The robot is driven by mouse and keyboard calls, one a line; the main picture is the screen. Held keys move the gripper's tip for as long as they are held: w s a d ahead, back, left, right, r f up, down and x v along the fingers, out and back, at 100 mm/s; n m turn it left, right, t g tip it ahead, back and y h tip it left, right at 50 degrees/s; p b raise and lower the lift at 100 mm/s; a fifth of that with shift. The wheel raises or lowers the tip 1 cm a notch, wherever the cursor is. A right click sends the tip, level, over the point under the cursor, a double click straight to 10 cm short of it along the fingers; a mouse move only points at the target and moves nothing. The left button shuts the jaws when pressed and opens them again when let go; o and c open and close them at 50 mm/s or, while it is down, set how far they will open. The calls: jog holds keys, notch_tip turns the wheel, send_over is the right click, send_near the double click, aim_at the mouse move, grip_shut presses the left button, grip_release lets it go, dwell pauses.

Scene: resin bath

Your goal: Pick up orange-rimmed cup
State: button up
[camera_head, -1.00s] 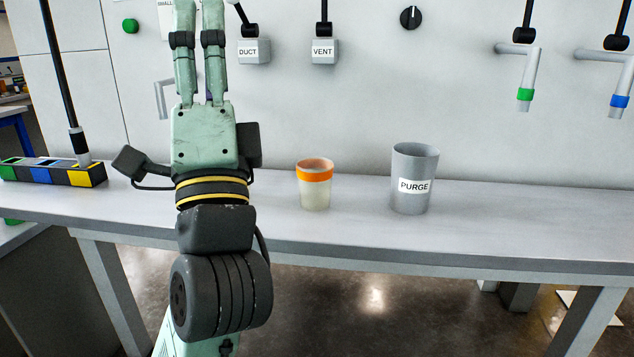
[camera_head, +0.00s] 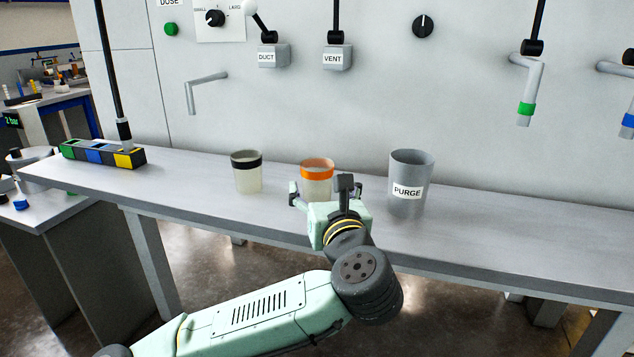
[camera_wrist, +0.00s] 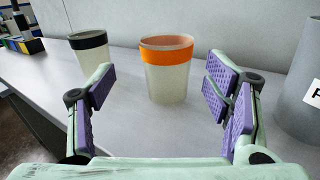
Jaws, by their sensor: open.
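The orange-rimmed cup (camera_head: 317,172) stands upright on the bench, a translucent pale cup with an orange band at its top. In the wrist view the cup (camera_wrist: 167,72) stands ahead of and between my open fingers, touching neither. My gripper (camera_wrist: 160,95) is open and empty, with purple pads on both fingers. In the head view my gripper (camera_head: 318,194) is low in front of the cup and hides its lower part.
A black-rimmed cup (camera_head: 247,173) stands left of the orange one. A grey PURGE container (camera_head: 411,170) stands close on the right. A block with coloured slots (camera_head: 75,151) is at the bench's left. The wall holds DUCT (camera_head: 272,58) and VENT (camera_head: 337,60) levers.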

aim_at(314, 164)
jog(key=x, duration=0.3)
jog(key=p+x, duration=0.1)
jog(key=x, duration=0.2)
jog(key=p+x, duration=0.1)
jog(key=shift+w+d+r+p, duration=0.1)
jog(key=shift+w+d+p, duration=0.15)
jog(key=shift+d+p, duration=0.1)
jog(key=shift+w, duration=0.4)
jog(key=c, duration=1)
